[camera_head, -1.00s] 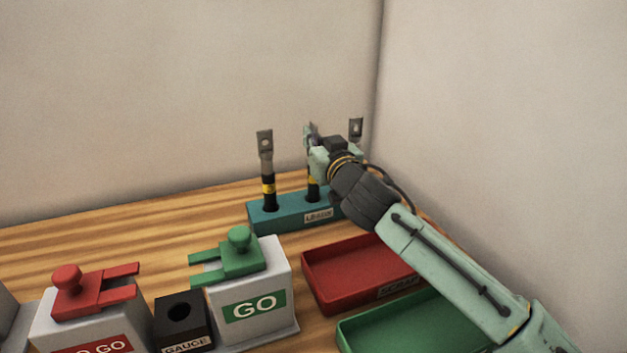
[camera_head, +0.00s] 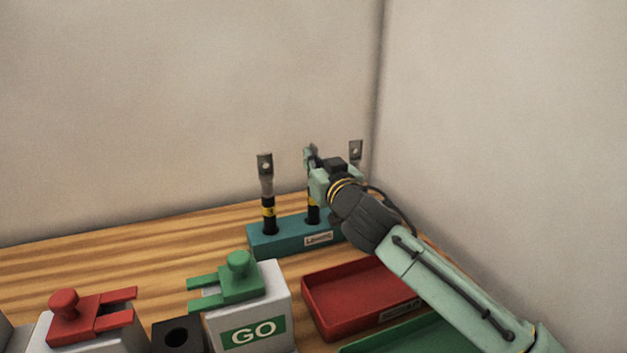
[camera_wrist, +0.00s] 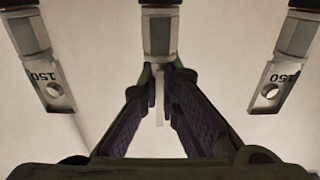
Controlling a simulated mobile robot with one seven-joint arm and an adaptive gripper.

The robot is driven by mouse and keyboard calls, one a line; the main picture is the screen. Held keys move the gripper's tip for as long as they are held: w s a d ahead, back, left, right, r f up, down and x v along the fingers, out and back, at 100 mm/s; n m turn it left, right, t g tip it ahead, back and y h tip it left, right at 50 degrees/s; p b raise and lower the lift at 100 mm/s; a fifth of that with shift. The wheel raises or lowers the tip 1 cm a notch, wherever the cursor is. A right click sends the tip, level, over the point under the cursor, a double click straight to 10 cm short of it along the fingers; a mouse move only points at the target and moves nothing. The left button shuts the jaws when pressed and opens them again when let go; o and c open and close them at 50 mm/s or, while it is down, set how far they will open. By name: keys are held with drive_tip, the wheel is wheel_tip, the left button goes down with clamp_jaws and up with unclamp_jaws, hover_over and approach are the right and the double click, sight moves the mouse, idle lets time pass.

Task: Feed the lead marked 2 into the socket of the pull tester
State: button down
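Three leads with flat metal lugs stand upright in a teal rack (camera_head: 280,240): a left lead (camera_head: 267,190), a middle lead (camera_head: 313,208) and a right lead (camera_head: 356,150). Their bands are too small to read, so I cannot tell which is marked 2. My gripper (camera_head: 312,156) is at the top of the middle lead. In the wrist view, my fingers (camera_wrist: 162,88) close in on both sides of the middle lead's (camera_wrist: 160,35) edge-on lug. The lugs on either side read 150. I cannot make out the pull tester.
A grey GO box (camera_head: 250,300) with a green fork-shaped top stands in front of the rack. A red tray (camera_head: 325,325) and green tray (camera_head: 400,335) lie to the right. A red-topped box (camera_head: 90,318) and black gauge block (camera_head: 177,336) are front left. Walls stand close behind and right.

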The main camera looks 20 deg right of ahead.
wheel_tip(320, 180, up, 13)
drive_tip(key=shift+f+p, duration=0.15)
drive_tip(key=shift+p, duration=0.15)
drive_tip(key=shift+r, duration=2.1)
